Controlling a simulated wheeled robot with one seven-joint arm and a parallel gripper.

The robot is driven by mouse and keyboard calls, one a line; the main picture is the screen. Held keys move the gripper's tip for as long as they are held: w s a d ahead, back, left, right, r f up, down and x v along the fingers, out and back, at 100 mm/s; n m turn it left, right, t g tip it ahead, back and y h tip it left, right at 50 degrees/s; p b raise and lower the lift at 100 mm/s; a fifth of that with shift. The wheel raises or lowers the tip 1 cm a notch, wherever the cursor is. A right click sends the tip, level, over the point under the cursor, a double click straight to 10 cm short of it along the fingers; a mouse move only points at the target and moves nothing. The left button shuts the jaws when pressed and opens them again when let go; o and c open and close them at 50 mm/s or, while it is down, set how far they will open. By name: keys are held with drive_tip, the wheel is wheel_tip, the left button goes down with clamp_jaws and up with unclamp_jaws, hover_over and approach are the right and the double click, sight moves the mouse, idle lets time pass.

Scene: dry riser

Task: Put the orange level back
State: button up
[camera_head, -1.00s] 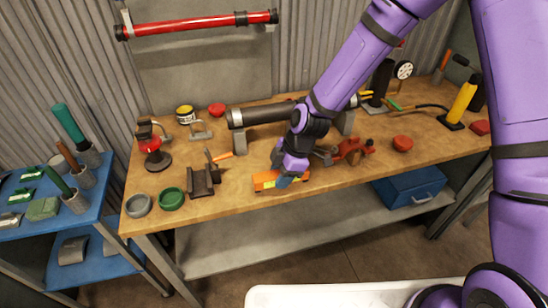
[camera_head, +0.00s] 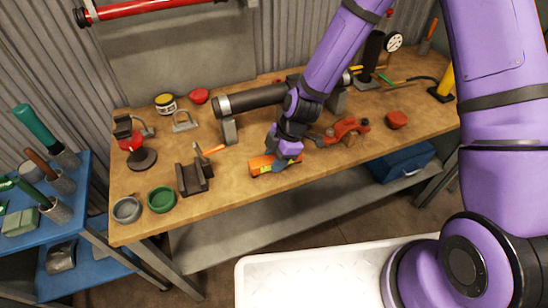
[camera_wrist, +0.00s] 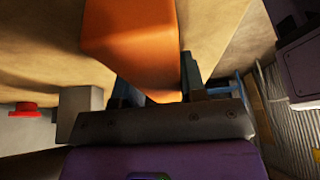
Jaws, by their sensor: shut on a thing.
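The orange level (camera_head: 262,164) is at the front middle of the wooden workbench in the head view, with a yellow-green patch on its side. My gripper (camera_head: 281,158) is shut on the level, coming down from above at its right part. In the wrist view the orange level (camera_wrist: 130,40) runs between the two dark fingers of my gripper (camera_wrist: 155,92). Whether the level touches the bench top or is just above it, I cannot tell.
A dark holder with an upright plate (camera_head: 193,178) stands left of the level. Green (camera_head: 161,199) and grey (camera_head: 127,209) rings lie at the front left. A red clamp-like tool (camera_head: 347,128) lies to the right. A dark pipe (camera_head: 252,98) on supports is behind. A blue table (camera_head: 78,200) stands at left.

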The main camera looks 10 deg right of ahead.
drive_tip(key=shift+f, duration=0.1)
drive_tip(key=o, duration=1.1)
drive_tip(key=shift+c, duration=0.2)
drive_tip(key=v, duration=1.2)
drive_tip(key=shift+d, duration=0.1)
